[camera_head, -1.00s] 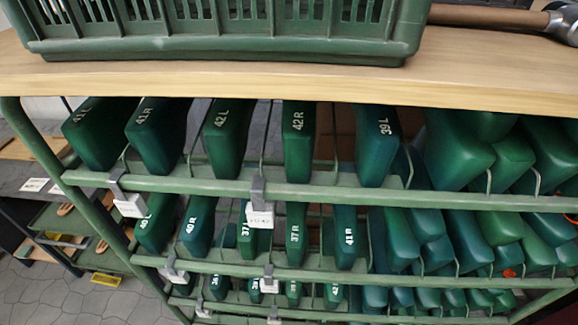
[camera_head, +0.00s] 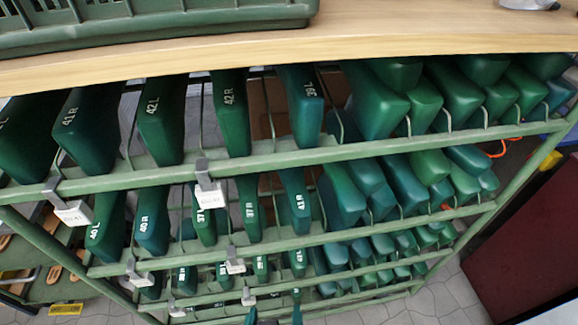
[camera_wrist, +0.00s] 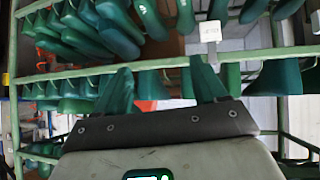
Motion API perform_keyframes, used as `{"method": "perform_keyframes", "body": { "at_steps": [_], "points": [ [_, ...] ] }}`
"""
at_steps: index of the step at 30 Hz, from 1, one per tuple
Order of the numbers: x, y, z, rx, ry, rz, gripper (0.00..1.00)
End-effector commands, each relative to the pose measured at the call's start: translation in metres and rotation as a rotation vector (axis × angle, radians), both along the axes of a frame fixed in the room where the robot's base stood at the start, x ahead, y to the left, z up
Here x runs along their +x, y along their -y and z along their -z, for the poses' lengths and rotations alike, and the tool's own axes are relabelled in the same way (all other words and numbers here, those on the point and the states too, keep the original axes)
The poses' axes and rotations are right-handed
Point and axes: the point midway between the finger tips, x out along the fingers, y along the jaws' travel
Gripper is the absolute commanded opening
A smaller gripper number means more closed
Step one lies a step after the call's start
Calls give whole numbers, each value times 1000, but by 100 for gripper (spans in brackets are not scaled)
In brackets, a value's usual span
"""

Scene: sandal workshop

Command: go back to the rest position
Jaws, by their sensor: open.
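My gripper (camera_wrist: 160,88) is open and empty, its two green fingers spread apart in the wrist view, in front of the rack of shoe lasts. What seem to be its fingertips show at the bottom edge of the head view (camera_head: 274,314). The green rack (camera_head: 290,155) holds several tiers of green lasts. Numbered lasts stand at the left and middle, such as the 42 R last (camera_head: 231,115) and the 39 L last (camera_head: 301,105). Whether the fingers touch anything on the rack I cannot tell.
A wooden top (camera_head: 420,30) covers the rack, with a green crate (camera_head: 150,28) on it. White tags (camera_head: 208,198) hang from the rails. A dark red panel (camera_head: 525,235) stands at the right. Paved floor (camera_head: 440,295) shows at the lower right.

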Motion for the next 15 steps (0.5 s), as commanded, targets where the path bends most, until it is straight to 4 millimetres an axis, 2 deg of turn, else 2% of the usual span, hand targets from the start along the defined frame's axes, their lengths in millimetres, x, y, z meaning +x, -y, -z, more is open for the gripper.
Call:
{"method": "perform_keyframes", "body": {
  "at_steps": [1,3,7,9,12,15],
  "points": [
    [7,27,11,-25,-51,40,71],
    [12,67,29,-59,-138,85,71],
    [6,152,62,-97,-336,161,71],
    [-9,195,78,-95,-446,187,71],
    [-38,247,94,-66,-582,205,71],
    [-68,280,104,-22,-678,200,71]
  ]
}}
